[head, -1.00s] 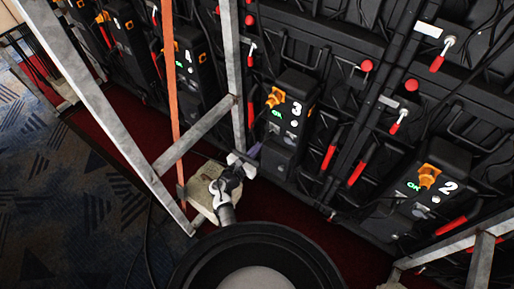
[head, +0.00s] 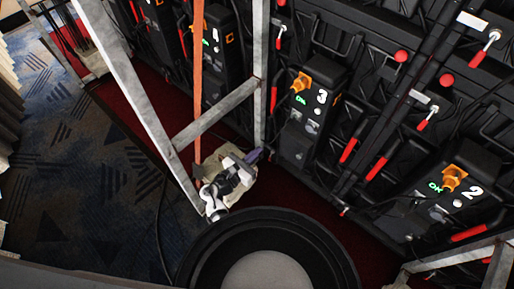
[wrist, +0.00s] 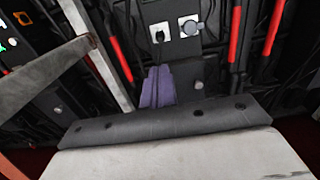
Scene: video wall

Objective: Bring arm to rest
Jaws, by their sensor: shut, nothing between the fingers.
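My arm is white and dark and reaches up from beside the round black part of my body in the head view. My gripper (head: 254,156) is at its end, with purple fingers. In the wrist view the purple fingers (wrist: 157,87) lie side by side, shut and empty. They point toward the lower part of the unit marked 3 (head: 312,112). No contact with it can be made out. The arm hides part of a pale block (head: 222,158) at the foot of the metal frame.
A slanted metal frame (head: 218,116) with an orange strap (head: 198,90) stands close to my arm. Black wall panels with red handles (head: 348,150) and the unit marked 2 (head: 452,190) are on the right. Patterned carpet (head: 90,170) lies open on the left.

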